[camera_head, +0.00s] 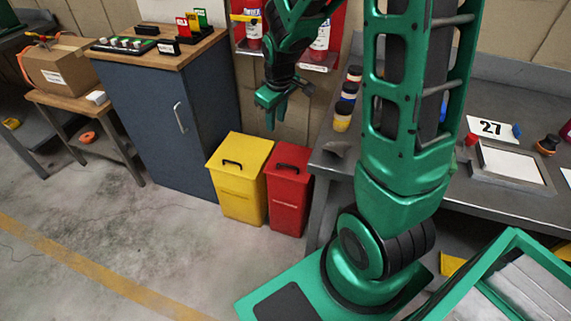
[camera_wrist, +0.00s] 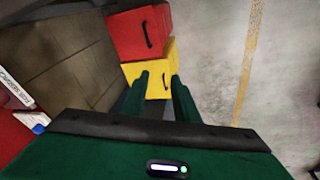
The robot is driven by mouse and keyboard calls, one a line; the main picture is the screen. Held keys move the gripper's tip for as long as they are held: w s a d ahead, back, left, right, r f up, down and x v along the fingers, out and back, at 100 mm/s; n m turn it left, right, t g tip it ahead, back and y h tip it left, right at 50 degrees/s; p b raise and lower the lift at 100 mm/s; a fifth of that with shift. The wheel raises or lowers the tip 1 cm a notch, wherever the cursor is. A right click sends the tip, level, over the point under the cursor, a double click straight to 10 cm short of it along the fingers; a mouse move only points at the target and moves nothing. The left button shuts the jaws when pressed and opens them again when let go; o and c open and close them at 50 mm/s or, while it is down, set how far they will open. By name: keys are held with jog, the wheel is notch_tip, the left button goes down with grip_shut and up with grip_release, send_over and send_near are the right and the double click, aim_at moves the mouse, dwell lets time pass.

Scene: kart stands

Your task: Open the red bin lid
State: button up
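The red bin (camera_head: 288,207) stands on the floor beside the metal bench, with its red lid (camera_head: 298,157) shut and a black handle (camera_head: 288,168) on top. In the wrist view the red lid (camera_wrist: 128,36) and its dark handle show at the top, beyond the fingertips. My gripper (camera_head: 273,118) hangs above the bins, fingers pointing down, apart from the lid. The wrist view shows its two green fingers (camera_wrist: 160,78) spread with nothing between them. They lie over the yellow bin and the dark cabinet in that view.
A yellow bin (camera_head: 242,202) with a shut lid stands against the red bin's left side. A blue-grey cabinet (camera_head: 165,130) is left of it. The metal bench (camera_head: 335,165) is close on the right. The floor in front of the bins is clear.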

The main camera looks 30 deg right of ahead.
jog(key=w+d+f+n, duration=0.2)
jog(key=w+d+f, duration=0.2)
jog(key=f, duration=0.5)
jog(key=n+g, duration=0.2)
send_over(288, 172)
jog(key=shift+h, duration=0.4)
notch_tip(288, 172, down, 21)
jog(key=shift+s+a+f, duration=0.1)
